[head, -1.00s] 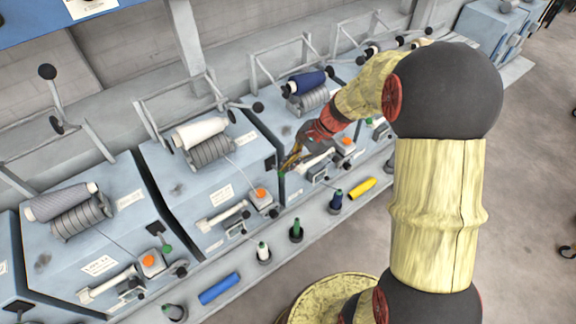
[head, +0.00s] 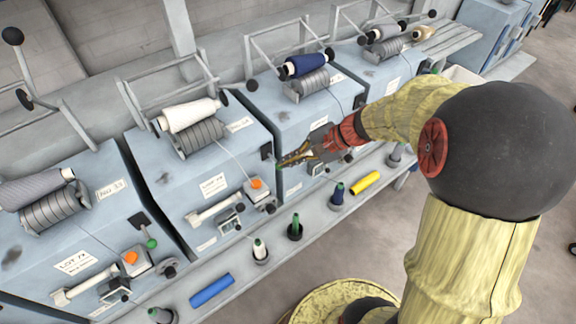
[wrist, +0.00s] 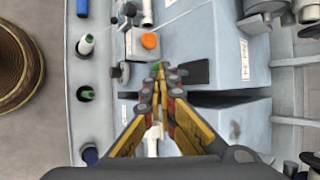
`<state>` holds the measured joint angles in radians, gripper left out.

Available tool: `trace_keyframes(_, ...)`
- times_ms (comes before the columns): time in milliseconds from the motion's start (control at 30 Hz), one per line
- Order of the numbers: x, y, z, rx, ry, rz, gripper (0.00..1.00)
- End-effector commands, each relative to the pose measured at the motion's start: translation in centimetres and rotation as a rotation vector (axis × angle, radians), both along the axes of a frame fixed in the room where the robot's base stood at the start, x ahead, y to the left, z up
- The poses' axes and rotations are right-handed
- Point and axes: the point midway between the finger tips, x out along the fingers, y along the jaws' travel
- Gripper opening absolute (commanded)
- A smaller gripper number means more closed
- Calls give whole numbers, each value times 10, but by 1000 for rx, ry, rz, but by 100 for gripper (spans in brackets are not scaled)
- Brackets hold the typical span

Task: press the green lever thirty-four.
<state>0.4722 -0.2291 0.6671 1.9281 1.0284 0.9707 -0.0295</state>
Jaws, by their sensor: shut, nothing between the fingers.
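A green lever tip (head: 278,167) shows at the right side of the middle blue-grey machine, just below a small black plate. My gripper (head: 281,163) is at this lever, with its fingertips together and empty. In the wrist view the green tip (wrist: 156,66) sits just beyond the fingertips of my gripper (wrist: 161,74), partly hidden by them; I cannot tell whether they touch. The black plate (wrist: 196,72) is right of the fingertips. Another green lever (head: 151,243) hangs on the machine to the left, away from my gripper.
An orange button (head: 255,183) is close to the lever, left of my gripper. Green (head: 295,228), white (head: 259,250) and dark blue (head: 338,193) bobbins stand on the front ledge. Blue (head: 212,289) and yellow (head: 366,183) tubes lie there. Open floor is at the right.

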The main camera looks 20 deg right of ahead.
Motion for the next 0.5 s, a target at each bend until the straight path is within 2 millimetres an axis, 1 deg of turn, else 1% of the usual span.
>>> trace_keyframes(33,-2,-1,-9,8,-27,-4,0)
trace_keyframes(100,-2,-1,-10,17,-60,-2,0)
trace_keyframes(167,-2,-1,-11,14,-56,1,0)
trace_keyframes(500,-2,-1,-6,14,-53,1,0)
